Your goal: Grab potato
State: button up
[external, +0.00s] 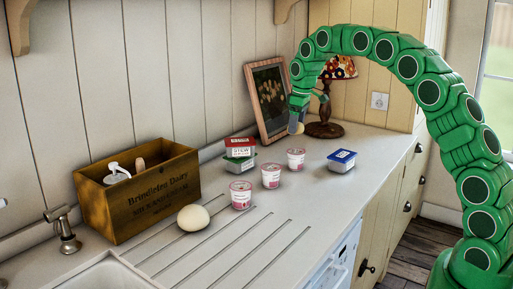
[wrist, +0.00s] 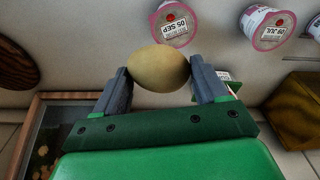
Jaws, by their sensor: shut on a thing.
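The potato (wrist: 158,69) is a yellowish-brown oval between the two grey fingers of my gripper (wrist: 160,73) in the wrist view. The fingers are shut on it from both sides. In the external view my gripper (external: 297,115) hangs pointing down in front of the picture frame, with the potato (external: 299,128) showing small at its tips. It appears to be held above the counter, though its exact height is hard to tell.
The counter (external: 330,190) holds several pink-and-white cups (external: 271,177), stacked tubs (external: 240,148), a blue-lidded tub (external: 341,160) and a pale round item (external: 193,217). A wooden box (external: 140,195) stands left. A lamp (external: 325,128) and picture frame (external: 268,98) stand close to my gripper.

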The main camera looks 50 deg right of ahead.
jog(key=shift+s+a+r, duration=0.15)
jog(key=shift+s+r, duration=0.05)
jog(key=shift+s, duration=0.4)
